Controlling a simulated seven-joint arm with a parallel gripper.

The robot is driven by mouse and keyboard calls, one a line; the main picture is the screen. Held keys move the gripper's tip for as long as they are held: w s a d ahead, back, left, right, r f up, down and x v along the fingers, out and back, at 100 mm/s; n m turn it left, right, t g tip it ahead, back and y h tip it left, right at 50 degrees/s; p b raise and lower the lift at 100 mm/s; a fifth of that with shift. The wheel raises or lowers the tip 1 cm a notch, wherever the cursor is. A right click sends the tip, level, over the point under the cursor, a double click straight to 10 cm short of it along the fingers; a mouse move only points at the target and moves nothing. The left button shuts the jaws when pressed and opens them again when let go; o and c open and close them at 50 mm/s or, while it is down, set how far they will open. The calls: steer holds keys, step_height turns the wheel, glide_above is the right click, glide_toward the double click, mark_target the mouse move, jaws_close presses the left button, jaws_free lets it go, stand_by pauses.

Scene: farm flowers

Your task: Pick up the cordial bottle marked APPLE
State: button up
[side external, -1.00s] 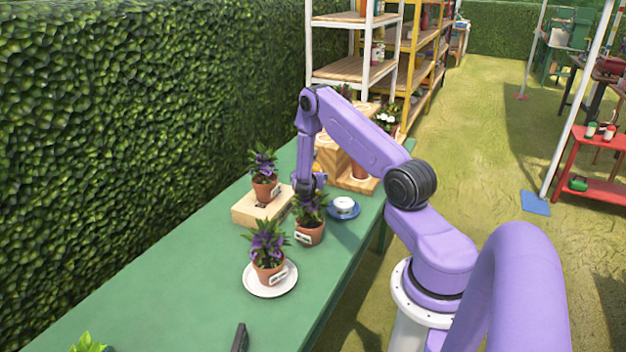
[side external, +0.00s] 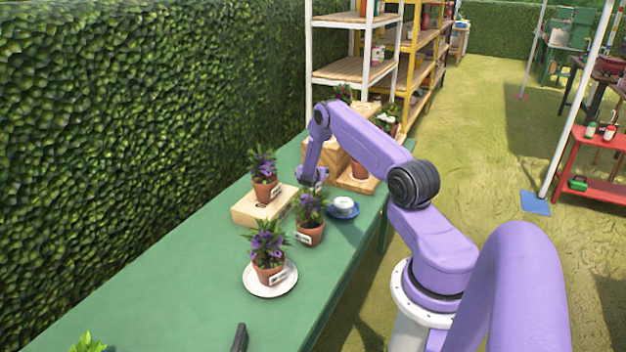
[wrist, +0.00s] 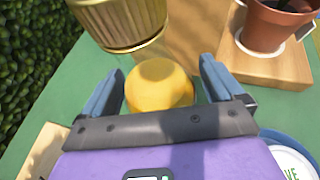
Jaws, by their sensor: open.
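My gripper (wrist: 162,85) is open, with its two blue fingers on either side of a yellow rounded object (wrist: 160,80). Nothing shows the fingers pressing on it. It may be the top of a bottle, but I cannot tell. A golden ribbed cap-like top (wrist: 120,18) stands just beyond it, over something clear. No APPLE label is readable in either view. In the side external view my gripper (side external: 313,177) is low over the far part of the table, hiding what is under it.
A potted plant (wrist: 271,25) stands on a wooden board (wrist: 285,70) to the right. Potted plants (side external: 310,232) and a blue saucer (side external: 343,214) with a white item are nearer. A wooden block (side external: 246,211) is at left.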

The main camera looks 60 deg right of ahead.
steer(key=c, duration=1.5)
steer(key=shift+w+r, duration=0.1)
steer(key=shift+c, duration=0.4)
